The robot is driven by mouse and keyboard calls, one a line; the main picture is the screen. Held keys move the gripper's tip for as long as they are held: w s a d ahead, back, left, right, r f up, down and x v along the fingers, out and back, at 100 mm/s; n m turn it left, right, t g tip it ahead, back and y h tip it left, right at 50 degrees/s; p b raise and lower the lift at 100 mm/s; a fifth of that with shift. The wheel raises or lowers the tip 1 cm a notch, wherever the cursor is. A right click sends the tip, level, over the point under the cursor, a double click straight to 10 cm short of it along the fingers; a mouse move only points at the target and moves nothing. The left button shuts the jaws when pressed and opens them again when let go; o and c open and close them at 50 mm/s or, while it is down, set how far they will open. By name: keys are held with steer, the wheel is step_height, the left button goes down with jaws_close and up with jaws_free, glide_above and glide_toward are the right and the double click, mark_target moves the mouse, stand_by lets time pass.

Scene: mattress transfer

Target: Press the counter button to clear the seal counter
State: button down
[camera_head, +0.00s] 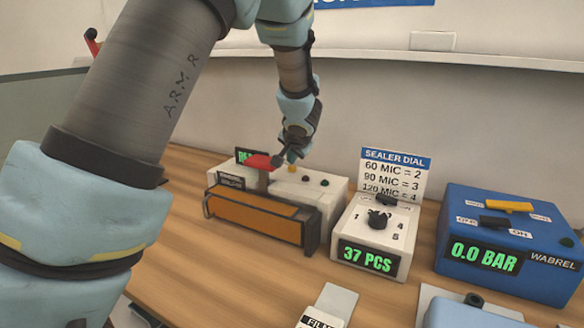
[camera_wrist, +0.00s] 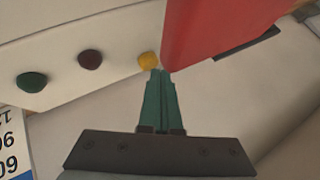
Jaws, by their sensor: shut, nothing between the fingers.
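The sealer (camera_head: 225,185) is a cream machine with an orange front bar and a red part (camera_head: 262,161) on top. On its top a yellow button (camera_head: 292,168), a dark red button (camera_head: 306,178) and a green button (camera_head: 325,182) stand in a row. My gripper (camera_head: 279,160) is shut and empty over this row. In the wrist view its green fingertips (camera_wrist: 158,72) are at the edge of the yellow button (camera_wrist: 148,61); I cannot tell whether they touch. The counter display (camera_head: 368,259) reads 37 PCS on the white dial box (camera_head: 388,212).
The red part (camera_wrist: 205,30) is close beside my fingertips in the wrist view. A blue box (camera_head: 515,228) reading 0.0 BAR stands at the right. A sealer dial sign (camera_head: 394,172) stands behind the dial box. The wooden table (camera_head: 240,268) is clear in front of the sealer.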

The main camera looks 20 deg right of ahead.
steer(key=shift+f+b, duration=0.5)
steer(key=shift+f, duration=0.35)
stand_by(0.5)
stand_by(0.3)
steer(key=shift+r+p, duration=1.35)
steer(key=shift+p, duration=0.3)
step_height(320, 180, up, 5)
steer(key=p, duration=0.6)
